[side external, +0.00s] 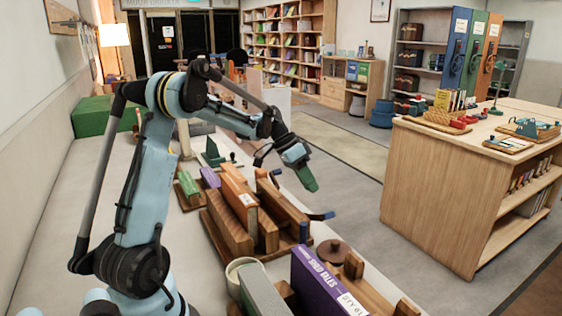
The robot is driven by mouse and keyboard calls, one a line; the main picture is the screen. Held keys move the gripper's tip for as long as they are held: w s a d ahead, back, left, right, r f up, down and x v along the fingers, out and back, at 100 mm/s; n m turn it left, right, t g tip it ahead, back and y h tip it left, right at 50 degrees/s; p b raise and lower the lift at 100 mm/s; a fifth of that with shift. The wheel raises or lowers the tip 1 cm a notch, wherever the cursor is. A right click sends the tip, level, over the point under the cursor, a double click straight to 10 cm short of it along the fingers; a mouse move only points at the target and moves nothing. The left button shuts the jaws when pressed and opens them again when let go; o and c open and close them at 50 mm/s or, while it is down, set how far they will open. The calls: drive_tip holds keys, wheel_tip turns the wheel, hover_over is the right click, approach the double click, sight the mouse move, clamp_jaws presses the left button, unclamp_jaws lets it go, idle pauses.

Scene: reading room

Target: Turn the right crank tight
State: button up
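My gripper (305,179), with green fingertips, hangs in the air above the right side of a wooden press-like stand (228,232). The stand holds several upright wooden blocks (240,200). A dark blue lever (321,216), which may be a crank handle, sticks out at its near right end, below my gripper and apart from it. A dark curved piece (262,153) shows left of my gripper; I cannot tell if it is a crank. The fingers are seen side-on, so their gap is hidden. Nothing is visibly held.
A purple book (322,283), a grey-green book (262,297), a pale cup (241,272) and a brown round lidded item (333,251) stand at the front. A green block (189,186) and a green tool (213,153) are behind. A wooden cabinet (440,190) stands right, across open floor.

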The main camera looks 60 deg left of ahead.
drive_tip(key=o, duration=0.6)
drive_tip(key=a+m+y, duration=0.1)
drive_tip(key=a+m, duration=0.1)
drive_tip(key=a+m+g+y, duration=0.1)
drive_tip(key=m, duration=0.1)
drive_tip(key=a+r+m+g+y, duration=0.1)
drive_tip(key=a+m, duration=0.1)
drive_tip(key=shift+w+a+r+y, duration=0.1)
drive_tip(key=shift+w+a+y, duration=0.2)
drive_tip(key=shift+y, duration=0.1)
drive_tip(key=shift+o, duration=0.2)
drive_tip(key=m+g+y, duration=0.2)
drive_tip(key=m+y, duration=0.4)
drive_tip(key=m, duration=0.4)
approach(278, 170)
drive_tip(key=x, duration=0.8)
drive_tip(key=shift+s+a, duration=0.1)
drive_tip(key=shift+a, duration=0.15)
drive_tip(key=shift+d, duration=0.1)
clamp_jaws()
